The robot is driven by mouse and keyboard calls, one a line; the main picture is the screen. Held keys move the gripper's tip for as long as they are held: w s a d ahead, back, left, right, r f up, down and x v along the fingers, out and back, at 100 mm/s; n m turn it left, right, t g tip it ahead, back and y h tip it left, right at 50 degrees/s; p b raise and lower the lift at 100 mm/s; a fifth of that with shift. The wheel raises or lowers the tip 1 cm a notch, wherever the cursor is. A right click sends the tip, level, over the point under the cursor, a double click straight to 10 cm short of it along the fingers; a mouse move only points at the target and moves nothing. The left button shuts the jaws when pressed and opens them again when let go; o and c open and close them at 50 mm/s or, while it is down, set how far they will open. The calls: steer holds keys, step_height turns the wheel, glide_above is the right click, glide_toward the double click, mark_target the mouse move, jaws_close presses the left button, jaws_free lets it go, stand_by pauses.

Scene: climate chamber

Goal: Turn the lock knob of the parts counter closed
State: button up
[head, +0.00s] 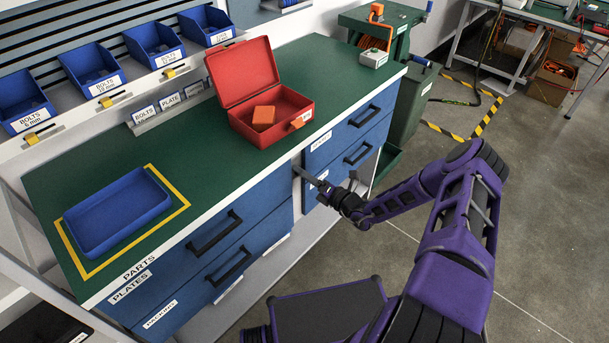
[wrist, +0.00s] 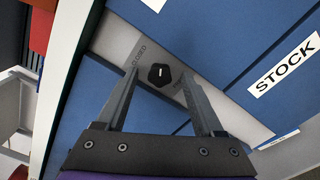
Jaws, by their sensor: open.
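The lock knob (wrist: 160,76) is a small black knob with a short white mark, on a grey strip (wrist: 118,42) between blue drawer fronts of the parts counter (head: 240,158). In the wrist view the mark points roughly up and down the picture. The word CLOSED is printed left of the knob; another marking on its right is partly hidden by a finger. My gripper (wrist: 160,72) is open, with one fingertip on each side of the knob; I cannot tell whether they touch it. In the head view my gripper (head: 318,182) is at the counter's front, and the knob is hidden.
On the green counter top stand an open red case (head: 262,92) with an orange block (head: 263,117) and a blue tray (head: 115,212) inside a yellow outline. Black drawer handles (head: 215,233) stick out of the front. The floor to the right is largely clear.

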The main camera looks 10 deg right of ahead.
jaws_close()
steer(key=shift+n, duration=1.6)
jaws_free()
